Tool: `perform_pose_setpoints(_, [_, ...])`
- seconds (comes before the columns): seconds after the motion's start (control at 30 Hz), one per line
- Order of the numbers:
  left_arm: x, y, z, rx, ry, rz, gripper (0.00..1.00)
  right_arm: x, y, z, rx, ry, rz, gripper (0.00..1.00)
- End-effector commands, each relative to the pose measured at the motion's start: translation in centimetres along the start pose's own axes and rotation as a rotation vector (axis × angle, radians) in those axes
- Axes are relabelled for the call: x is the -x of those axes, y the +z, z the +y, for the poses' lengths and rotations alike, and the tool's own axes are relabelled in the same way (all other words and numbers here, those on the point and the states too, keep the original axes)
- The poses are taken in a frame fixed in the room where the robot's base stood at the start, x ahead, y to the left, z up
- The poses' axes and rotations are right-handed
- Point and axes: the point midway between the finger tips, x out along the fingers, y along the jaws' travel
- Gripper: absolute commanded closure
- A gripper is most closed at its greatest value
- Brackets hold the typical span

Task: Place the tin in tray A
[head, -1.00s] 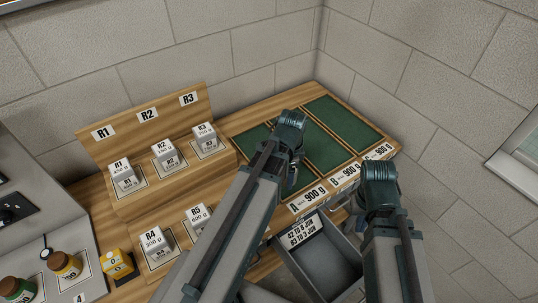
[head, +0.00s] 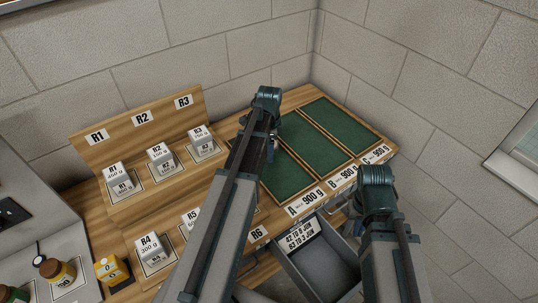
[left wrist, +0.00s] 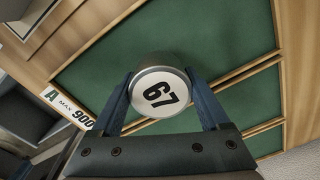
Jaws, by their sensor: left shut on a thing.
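The tin is hidden there.
Trays B (head: 319,143) and C (head: 346,126) look empty. An open grey drawer (head: 318,262) sits below the tray fronts. Labelled weight blocks (head: 161,158) stand on a stepped wooden rack at left. A yellow block (head: 111,269) and jars (head: 57,271) are at lower left.

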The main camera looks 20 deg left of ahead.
Motion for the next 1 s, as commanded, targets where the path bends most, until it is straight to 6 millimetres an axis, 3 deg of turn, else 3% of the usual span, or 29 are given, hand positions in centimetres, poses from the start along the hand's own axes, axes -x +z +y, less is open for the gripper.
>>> perform_pose_setpoints(0.23, [-3.6, 0.0, -0.1, 0.000, 0.000, 0.000, 0.81, -3.5, -0.2, -0.3, 0.000, 0.000, 0.000, 1.00])
perform_pose_setpoints(0.7, [-4.0, 0.0, -0.1, 0.000, 0.000, 0.000, 0.81, -4.0, -0.2, -0.4, 0.000, 0.000, 0.000, 1.00])
perform_pose_setpoints(0.73, [-3.9, 0.0, -0.1, 0.000, 0.000, 0.000, 0.18, -3.9, -0.2, -0.4, 0.000, 0.000, 0.000, 1.00])
perform_pose_setpoints(0.83, [-3.8, 0.0, -0.1, 0.000, 0.000, 0.000, 0.00, -3.8, -0.2, -0.4, 0.000, 0.000, 0.000, 1.00])
perform_pose_setpoints(1.0, [-3.8, 0.0, -0.1, 0.000, 0.000, 0.000, 0.00, -3.8, -0.2, -0.4, 0.000, 0.000, 0.000, 1.00])
